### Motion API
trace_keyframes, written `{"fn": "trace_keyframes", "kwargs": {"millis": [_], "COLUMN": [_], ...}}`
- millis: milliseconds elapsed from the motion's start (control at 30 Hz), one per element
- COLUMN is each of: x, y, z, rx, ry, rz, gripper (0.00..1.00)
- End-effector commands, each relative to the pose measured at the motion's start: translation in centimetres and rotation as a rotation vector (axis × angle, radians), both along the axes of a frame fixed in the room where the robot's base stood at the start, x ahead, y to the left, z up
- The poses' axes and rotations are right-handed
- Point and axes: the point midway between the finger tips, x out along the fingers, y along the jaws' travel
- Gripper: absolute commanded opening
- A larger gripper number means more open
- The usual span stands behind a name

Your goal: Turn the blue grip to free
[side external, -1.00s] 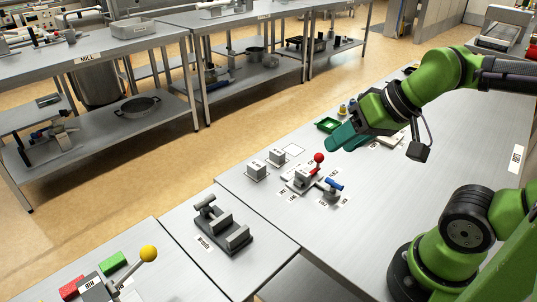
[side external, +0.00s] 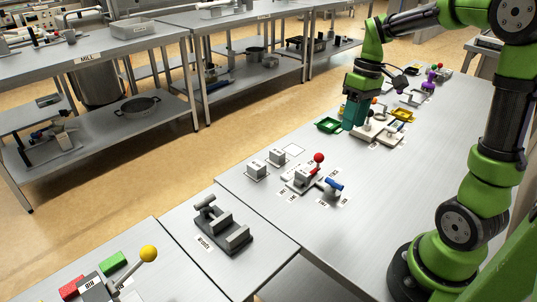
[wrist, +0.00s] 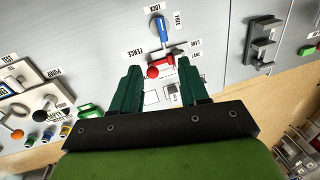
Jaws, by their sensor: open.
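The blue grip (side external: 333,186) is the end of a short lever on the metal bench, beside the red-knobbed lever. In the wrist view the blue grip (wrist: 159,24) lies near the top, its end pointing at the LOCK label (wrist: 155,8). The FREE label (wrist: 178,20) is to its right. My gripper (side external: 352,122) points down near the far trays, behind and to the right of the blue grip in the side view, and apart from it. In the wrist view my gripper (wrist: 160,66) has its green fingers spread with nothing held.
The red knob (side external: 319,158) stands close to the blue grip. Grey blocks (side external: 266,166) sit to the left. The bench right of the blue grip is clear.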

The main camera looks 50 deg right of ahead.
Motion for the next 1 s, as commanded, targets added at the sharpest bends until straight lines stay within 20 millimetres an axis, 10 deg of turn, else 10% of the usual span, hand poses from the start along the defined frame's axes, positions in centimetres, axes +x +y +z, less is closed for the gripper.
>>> {"fn": "trace_keyframes", "kwargs": {"millis": [267, 1000], "x": [-0.2, -0.2], "y": [0.7, 3.5], "z": [-2.1, -15.8], "rx": [0.011, 0.01], "ry": [0.003, 0.0], "rz": [0.051, 0.048], "gripper": [0.44, 0.44]}}
